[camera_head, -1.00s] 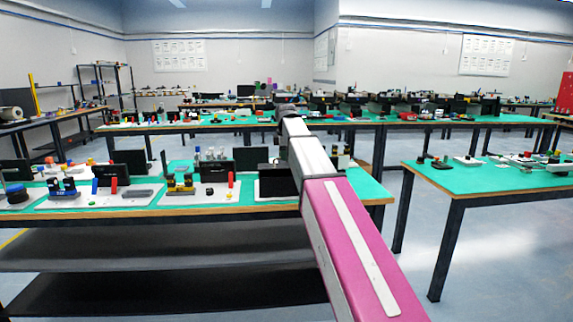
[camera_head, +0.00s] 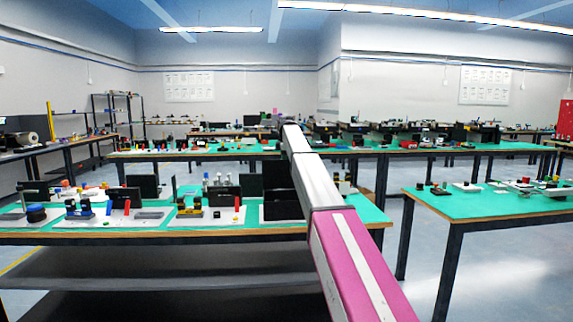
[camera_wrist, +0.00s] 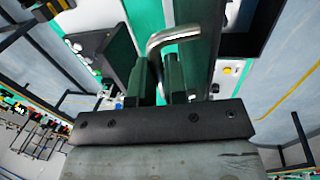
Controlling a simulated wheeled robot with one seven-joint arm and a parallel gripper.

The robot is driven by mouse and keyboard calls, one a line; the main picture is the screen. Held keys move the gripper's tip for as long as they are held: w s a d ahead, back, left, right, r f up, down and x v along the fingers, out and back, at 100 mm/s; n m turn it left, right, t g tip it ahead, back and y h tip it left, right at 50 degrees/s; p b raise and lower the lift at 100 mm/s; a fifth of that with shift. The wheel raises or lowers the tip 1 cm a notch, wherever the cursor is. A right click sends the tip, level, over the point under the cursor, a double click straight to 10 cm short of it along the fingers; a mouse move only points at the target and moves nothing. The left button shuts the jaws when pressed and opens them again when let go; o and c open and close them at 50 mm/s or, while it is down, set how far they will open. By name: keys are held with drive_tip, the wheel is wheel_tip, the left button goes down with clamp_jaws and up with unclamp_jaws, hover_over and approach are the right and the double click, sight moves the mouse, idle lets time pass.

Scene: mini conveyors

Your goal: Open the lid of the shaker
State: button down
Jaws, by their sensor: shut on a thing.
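My arm in the head view reaches over a black box (camera_head: 283,207) at the right end of the near table, probably the shaker. A dark panel (camera_head: 277,175) stands upright behind the box, like a raised lid, and the box's top looks open. My arm partly hides both. My gripper is hidden in the head view. In the wrist view my gripper (camera_wrist: 160,66) is shut on a bent silver handle (camera_wrist: 178,34). The handle's bar runs down between the two dark green fingers. Where the handle joins the lid is hard to make out.
The near green table (camera_head: 150,225) carries several small stations left of the box, with dark screens, bottles and coloured blocks. Another green table (camera_head: 490,203) stands at the right, with open floor between the two. More tables stand behind.

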drive_tip(key=w+f+g, duration=0.1)
drive_tip(key=w, duration=0.7)
drive_tip(key=shift+w+f, duration=0.2)
drive_tip(key=shift+f, duration=0.15)
drive_tip(key=shift+w, duration=0.15)
drive_tip(key=c, duration=1.2)
unclamp_jaws()
drive_tip(key=shift+w+f, duration=0.15)
drive_tip(key=shift+o, duration=0.2)
drive_tip(key=shift+s+r, duration=0.2)
drive_tip(key=shift+s, duration=0.05)
wheel_tip(320, 180, up, 10)
drive_tip(key=shift+s+r, duration=0.2)
drive_tip(key=shift+s, duration=0.25)
